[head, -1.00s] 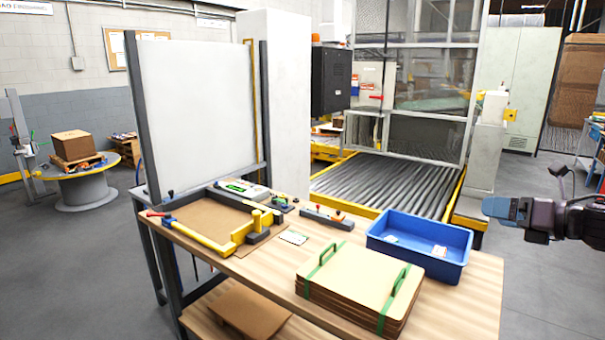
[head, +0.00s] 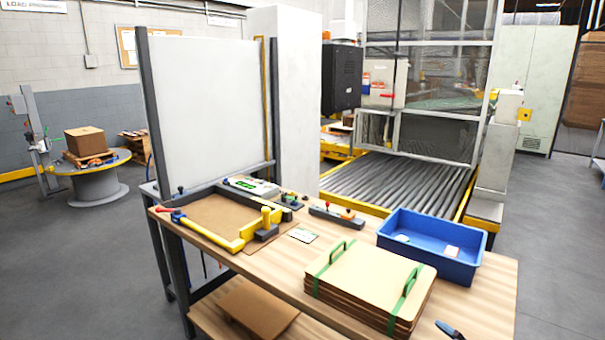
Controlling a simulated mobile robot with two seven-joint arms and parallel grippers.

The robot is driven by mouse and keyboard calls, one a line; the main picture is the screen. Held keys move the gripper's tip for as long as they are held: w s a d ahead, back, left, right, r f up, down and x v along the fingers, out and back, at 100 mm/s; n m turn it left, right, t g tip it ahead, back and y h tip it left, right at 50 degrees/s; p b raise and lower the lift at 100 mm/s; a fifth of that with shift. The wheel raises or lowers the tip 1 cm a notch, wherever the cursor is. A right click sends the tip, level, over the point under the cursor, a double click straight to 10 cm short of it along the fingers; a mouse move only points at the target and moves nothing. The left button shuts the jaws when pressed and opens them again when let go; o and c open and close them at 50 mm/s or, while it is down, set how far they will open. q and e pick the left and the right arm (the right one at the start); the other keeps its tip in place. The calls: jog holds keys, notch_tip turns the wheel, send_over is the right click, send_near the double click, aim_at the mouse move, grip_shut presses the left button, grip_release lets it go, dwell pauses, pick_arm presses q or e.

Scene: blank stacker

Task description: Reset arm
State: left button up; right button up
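A small dark blue tip (head: 450,329) shows at the bottom edge of the head view, over the right front of the wooden table. It looks like the end of my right gripper. Only this bit shows, so I cannot tell whether it is open or shut or holds anything. The rest of my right arm is out of view. My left gripper and arm are not in view.
On the table (head: 495,300) are a stack of brown cardboard sheets with green straps (head: 370,280), a blue bin (head: 440,266) and a yellow-railed fixture (head: 200,240). A white panel (head: 208,100) stands behind, left of a roller conveyor (head: 400,180).

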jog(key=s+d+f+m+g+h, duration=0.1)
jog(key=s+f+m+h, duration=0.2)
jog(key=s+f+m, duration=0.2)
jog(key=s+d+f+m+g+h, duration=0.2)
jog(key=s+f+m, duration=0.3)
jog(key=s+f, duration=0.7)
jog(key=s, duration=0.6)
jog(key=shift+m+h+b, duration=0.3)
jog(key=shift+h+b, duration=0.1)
